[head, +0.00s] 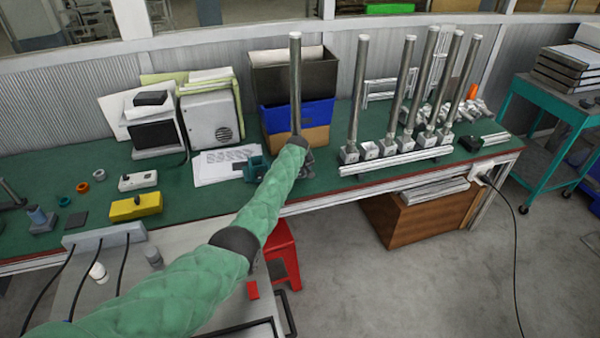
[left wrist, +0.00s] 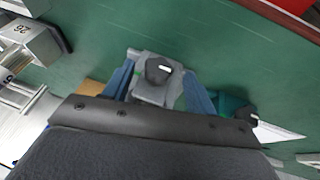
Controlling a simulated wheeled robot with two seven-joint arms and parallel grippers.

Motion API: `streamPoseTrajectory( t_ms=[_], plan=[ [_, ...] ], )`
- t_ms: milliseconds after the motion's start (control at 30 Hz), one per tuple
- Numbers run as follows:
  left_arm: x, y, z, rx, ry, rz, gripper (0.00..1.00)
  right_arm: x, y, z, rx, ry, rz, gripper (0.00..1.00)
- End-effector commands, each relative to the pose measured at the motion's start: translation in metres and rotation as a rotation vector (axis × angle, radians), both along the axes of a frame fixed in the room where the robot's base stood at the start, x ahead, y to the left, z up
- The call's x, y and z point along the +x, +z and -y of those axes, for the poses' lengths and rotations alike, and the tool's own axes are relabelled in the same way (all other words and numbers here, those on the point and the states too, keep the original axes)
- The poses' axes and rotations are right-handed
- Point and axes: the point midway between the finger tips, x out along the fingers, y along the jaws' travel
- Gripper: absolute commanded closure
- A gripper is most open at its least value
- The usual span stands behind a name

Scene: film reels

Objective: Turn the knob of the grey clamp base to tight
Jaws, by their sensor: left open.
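The grey clamp base (left wrist: 152,94) is on the green bench top in the left wrist view. Its black knob (left wrist: 158,71) has a white mark, which points roughly sideways to the right. My left gripper (left wrist: 159,69) is open, with one blue finger on either side of the knob; I cannot tell whether they touch it. In the head view my left gripper (head: 304,156) is at the bench's front part and hides most of the base. A teal clamp base (left wrist: 232,104) with a black knob is to the right in the wrist view. My right gripper is out of view.
A tall grey post (head: 295,85) rises just behind my left gripper. Several more posts (head: 358,95) stand in metal bases to the right, behind a silver rail (head: 395,162). Blue and black bins (head: 318,112) are behind. A yellow box (head: 136,207) lies left.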

Motion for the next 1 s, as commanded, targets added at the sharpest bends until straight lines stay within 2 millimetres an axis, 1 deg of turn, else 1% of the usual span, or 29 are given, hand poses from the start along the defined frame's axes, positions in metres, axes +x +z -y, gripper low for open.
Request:
streamPoseTrajectory(
  t_ms=[200, 467, 633, 667, 700, 767, 800, 867, 900, 1000],
  plan=[
    [0.005, -0.013, 0.001, 0.0, 0.0, -0.001, 0.43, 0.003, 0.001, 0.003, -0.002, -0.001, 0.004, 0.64],
    [0.007, -0.017, 0.001, -0.001, 0.0, 0.001, 0.43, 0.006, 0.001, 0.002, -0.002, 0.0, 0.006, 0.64],
    [0.007, -0.017, 0.001, -0.001, 0.0, 0.001, 0.43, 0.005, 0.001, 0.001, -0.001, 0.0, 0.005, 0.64],
    [0.007, -0.017, 0.001, -0.001, 0.0, 0.001, 0.45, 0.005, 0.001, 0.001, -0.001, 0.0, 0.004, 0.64],
    [0.007, -0.017, 0.001, -0.001, 0.0, 0.0, 0.53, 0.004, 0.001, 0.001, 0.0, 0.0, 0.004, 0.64],
    [0.007, -0.017, 0.001, -0.001, 0.0, 0.0, 0.65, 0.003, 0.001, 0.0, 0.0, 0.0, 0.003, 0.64],
    [0.007, -0.017, 0.001, -0.001, 0.0, 0.0, 0.73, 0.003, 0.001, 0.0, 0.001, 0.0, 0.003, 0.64],
    [0.007, -0.017, 0.001, -0.001, 0.0, 0.0, 0.84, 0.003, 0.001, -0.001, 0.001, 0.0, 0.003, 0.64],
    [0.007, -0.017, 0.001, -0.001, 0.0, 0.0, 0.88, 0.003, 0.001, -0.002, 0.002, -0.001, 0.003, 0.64],
    [0.007, -0.017, 0.001, 0.0, -0.001, 0.0, 0.88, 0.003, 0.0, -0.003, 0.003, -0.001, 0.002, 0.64]
  ],
)
